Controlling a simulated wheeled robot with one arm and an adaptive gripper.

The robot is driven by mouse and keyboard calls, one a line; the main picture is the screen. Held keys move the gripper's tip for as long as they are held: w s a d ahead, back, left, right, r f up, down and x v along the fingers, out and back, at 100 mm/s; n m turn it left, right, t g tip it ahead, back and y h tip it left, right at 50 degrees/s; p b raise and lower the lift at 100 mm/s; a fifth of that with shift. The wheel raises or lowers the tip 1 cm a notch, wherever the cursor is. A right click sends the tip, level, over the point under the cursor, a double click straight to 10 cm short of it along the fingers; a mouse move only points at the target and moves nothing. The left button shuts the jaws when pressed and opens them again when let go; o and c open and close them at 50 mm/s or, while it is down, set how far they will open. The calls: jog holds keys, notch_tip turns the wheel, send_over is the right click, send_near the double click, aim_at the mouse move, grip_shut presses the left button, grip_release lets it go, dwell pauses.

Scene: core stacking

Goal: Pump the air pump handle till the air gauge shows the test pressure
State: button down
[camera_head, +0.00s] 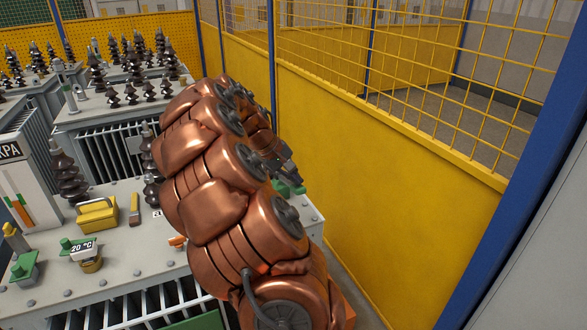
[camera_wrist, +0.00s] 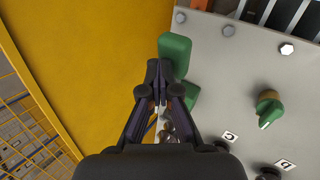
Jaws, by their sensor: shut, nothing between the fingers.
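A gauge panel marked KPA (camera_head: 14,180) stands at the left edge of the head view, partly cut off. It has an orange column with green marks beside it. A green handle-like part (camera_wrist: 174,52) sits at the edge of the grey transformer top in the wrist view; I cannot tell for sure if it is the pump handle. Green also shows in the head view (camera_head: 292,189). My gripper (camera_wrist: 158,72) is shut and empty, its tips close beside or over the green part. I cannot tell if they touch. In the head view, my gripper (camera_head: 288,170) is mostly hidden by my arm.
A green knob (camera_wrist: 269,103) is right of my gripper. Dark insulators (camera_head: 68,175) stand behind. A yellow fence (camera_head: 390,190) runs close along the right.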

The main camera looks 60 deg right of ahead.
aim_at(289, 183)
jog(key=shift+s+a+f, duration=0.2)
jog(key=shift+s+f, duration=0.1)
jog(key=shift+f, duration=0.1)
dwell(1.0)
jog(key=shift+r, duration=0.1)
jog(key=shift+w+d+r+p, duration=0.45)
jog(key=shift+w+r+p, duration=0.2)
jog(key=shift+r, duration=0.35)
jog(key=shift+w+d+r+p, duration=0.4)
jog(key=shift+w+r+p, duration=0.2)
jog(key=shift+r, duration=0.35)
jog(key=shift+w+d+r+p, duration=0.45)
jog(key=shift+w+r+p, duration=0.15)
jog(key=shift+r, duration=0.4)
jog(key=w+r+p, duration=0.1)
jog(key=d+r, duration=0.1)
jog(key=w+r+p, duration=0.1)
jog(key=r, duration=0.1)
jog(key=shift+w+d+p, duration=0.3)
jog(key=shift+p, duration=0.05)
